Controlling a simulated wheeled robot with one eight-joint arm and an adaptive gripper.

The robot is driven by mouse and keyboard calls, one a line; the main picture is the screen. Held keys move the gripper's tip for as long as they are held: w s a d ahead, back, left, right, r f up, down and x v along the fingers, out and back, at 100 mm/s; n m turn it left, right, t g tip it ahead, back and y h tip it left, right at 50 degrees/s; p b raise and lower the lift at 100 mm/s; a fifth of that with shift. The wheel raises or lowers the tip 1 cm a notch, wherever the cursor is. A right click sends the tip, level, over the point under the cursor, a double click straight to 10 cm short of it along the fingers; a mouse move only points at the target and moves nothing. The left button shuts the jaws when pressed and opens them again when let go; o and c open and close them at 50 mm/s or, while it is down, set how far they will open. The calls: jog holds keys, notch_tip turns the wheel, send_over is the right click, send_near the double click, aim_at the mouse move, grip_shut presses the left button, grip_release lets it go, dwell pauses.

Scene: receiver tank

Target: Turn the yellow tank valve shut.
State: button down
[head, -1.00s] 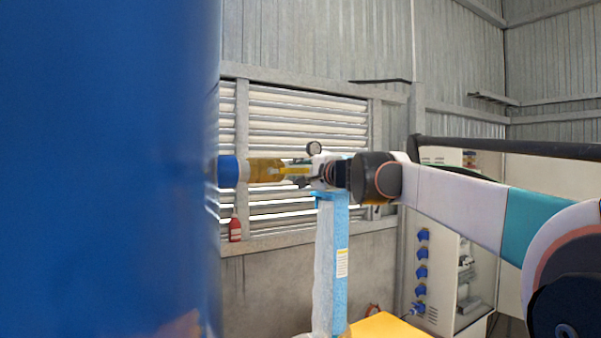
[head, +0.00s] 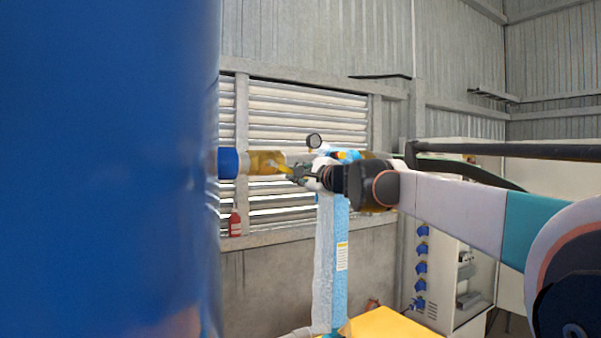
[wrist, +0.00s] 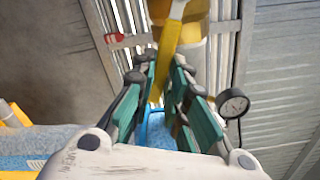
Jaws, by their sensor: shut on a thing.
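The yellow valve lever (head: 281,167) sits in front of a brass-coloured valve body (head: 259,162) on the pipe coming from the blue tank. The lever slants down to the right in the head view. My gripper (head: 295,173) is shut on its free end. In the wrist view the yellow lever (wrist: 169,42) runs between the teal fingers of my gripper (wrist: 165,72), with the valve body (wrist: 193,52) behind it. The fingers and wrist hide part of the fitting behind them.
The large blue tank (head: 105,170) fills the left of the head view. A round gauge (head: 314,141) stands just above my gripper and shows close to the fingers in the wrist view (wrist: 233,103). A blue post (head: 340,255) rises below the gripper.

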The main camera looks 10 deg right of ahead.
jog(key=s+a+f+m+b, duration=0.2)
jog(key=a+f+m, duration=0.3)
jog(key=m, duration=0.8)
jog(key=shift+s+a, duration=0.15)
jog(key=shift+a, duration=0.95)
jog(key=shift+m, duration=0.3)
jog(key=c, duration=1.6)
grip_release()
jog(key=shift+s, duration=0.1)
jog(key=v, duration=1.2)
